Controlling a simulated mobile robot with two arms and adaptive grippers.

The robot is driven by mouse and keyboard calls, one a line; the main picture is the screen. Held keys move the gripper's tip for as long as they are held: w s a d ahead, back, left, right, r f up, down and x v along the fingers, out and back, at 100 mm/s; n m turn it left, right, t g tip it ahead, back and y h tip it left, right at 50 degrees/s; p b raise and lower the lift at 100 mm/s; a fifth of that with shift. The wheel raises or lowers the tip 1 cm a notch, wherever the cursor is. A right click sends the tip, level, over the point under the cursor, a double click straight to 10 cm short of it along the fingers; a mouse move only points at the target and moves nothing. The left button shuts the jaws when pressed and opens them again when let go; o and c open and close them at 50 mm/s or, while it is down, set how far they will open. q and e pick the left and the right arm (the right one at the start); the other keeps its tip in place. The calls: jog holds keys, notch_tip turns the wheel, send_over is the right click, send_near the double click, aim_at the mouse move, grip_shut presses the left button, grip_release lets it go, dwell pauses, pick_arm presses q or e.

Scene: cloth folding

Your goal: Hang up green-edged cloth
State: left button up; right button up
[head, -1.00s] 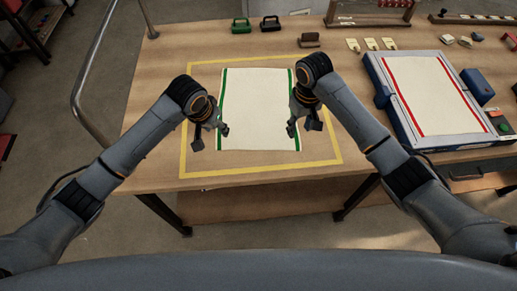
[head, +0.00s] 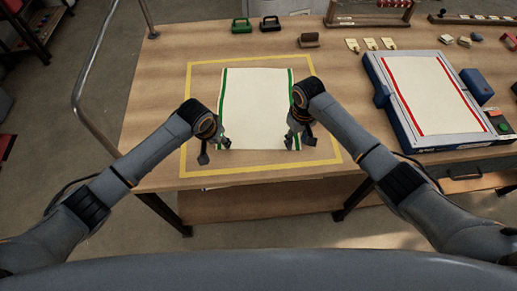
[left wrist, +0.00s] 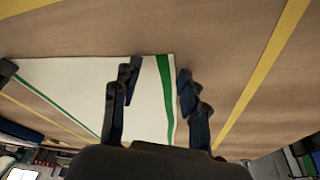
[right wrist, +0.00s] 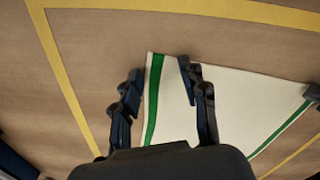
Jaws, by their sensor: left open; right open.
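The green-edged cloth (head: 258,105) lies flat on the table inside a yellow outline, cream with a green stripe along its left and right sides. My left gripper (head: 214,154) is open at the cloth's near left corner. In the left wrist view, its fingers (left wrist: 157,82) stand on either side of the green stripe (left wrist: 165,95). My right gripper (head: 299,142) is open at the near right corner. In the right wrist view, its fingers (right wrist: 158,82) stand on either side of the other green stripe (right wrist: 153,100). Neither gripper holds the cloth.
A red-edged cloth (head: 432,95) lies on a blue-grey board (head: 385,97) at right. A metal rail (head: 86,75) curves along the table's left side. Green (head: 241,26) and black (head: 270,23) clips stand at the back. Pale tags (head: 370,44) lie nearby.

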pick_arm(q)
jog(key=shift+f, duration=0.1)
pick_arm(e)
jog(key=shift+f, duration=0.1)
pick_arm(q)
jog(key=shift+f+b, duration=0.15)
jog(key=shift+b, duration=0.15)
pick_arm(e)
jog(key=shift+f, duration=0.15)
pick_arm(q)
jog(key=shift+c, duration=1)
pick_arm(e)
jog(key=shift+c, duration=1)
pick_arm(q)
jog(key=c, duration=0.3)
pick_arm(e)
jog(key=c, duration=0.3)
pick_arm(q)
jog(key=c, duration=0.4)
pick_arm(e)
jog(key=c, duration=0.4)
pick_arm(q)
grip_shut()
pick_arm(e)
grip_shut()
pick_arm(q)
jog(key=shift+s+a, duration=0.1)
pick_arm(e)
jog(key=shift+s+d, duration=0.1)
jog(key=shift+s, duration=0.05)
